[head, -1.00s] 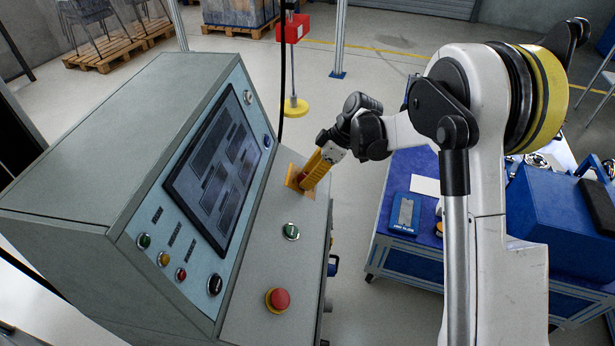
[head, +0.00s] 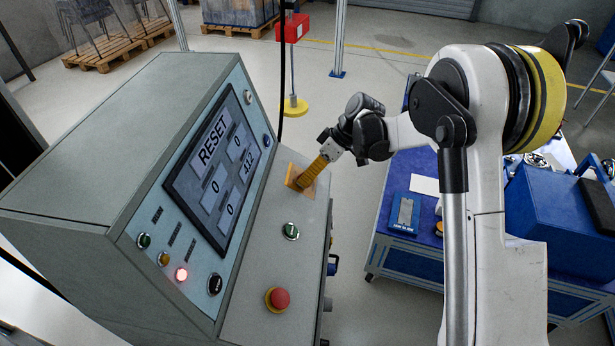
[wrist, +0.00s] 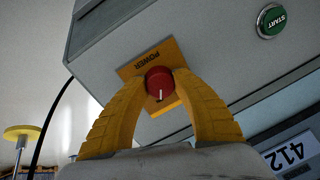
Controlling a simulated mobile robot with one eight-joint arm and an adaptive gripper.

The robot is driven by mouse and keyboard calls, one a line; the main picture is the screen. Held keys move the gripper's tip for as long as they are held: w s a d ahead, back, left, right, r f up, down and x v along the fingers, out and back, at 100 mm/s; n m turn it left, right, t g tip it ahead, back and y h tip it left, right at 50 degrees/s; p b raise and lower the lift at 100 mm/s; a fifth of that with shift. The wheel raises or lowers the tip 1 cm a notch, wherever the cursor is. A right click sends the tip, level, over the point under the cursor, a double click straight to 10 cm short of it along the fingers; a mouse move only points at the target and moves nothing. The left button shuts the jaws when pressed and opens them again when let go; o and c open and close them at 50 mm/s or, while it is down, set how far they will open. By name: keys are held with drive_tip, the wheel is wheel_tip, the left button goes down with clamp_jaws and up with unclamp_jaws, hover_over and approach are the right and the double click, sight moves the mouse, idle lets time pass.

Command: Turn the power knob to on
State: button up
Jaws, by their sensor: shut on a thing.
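The power knob (wrist: 160,83) is a red round knob with a white mark, on a yellow plate (wrist: 134,71) labelled POWER. In the wrist view, the two yellow fingers of my gripper (wrist: 160,90) are closed around the knob, one on each side. In the head view, my gripper (head: 307,178) reaches down to the yellow plate on the console's sloping desk, and its fingers hide the knob. The console screen (head: 215,167) is lit and reads RESET, with several number boxes, one showing 412.
A green START button (wrist: 271,20) sits near the knob. A red mushroom button (head: 278,299) is at the desk's near end. A red lamp (head: 181,274) glows on the panel. A blue workbench (head: 400,255) stands to the right.

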drive_tip(key=o, duration=1.2)
drive_tip(key=v, duration=1.2)
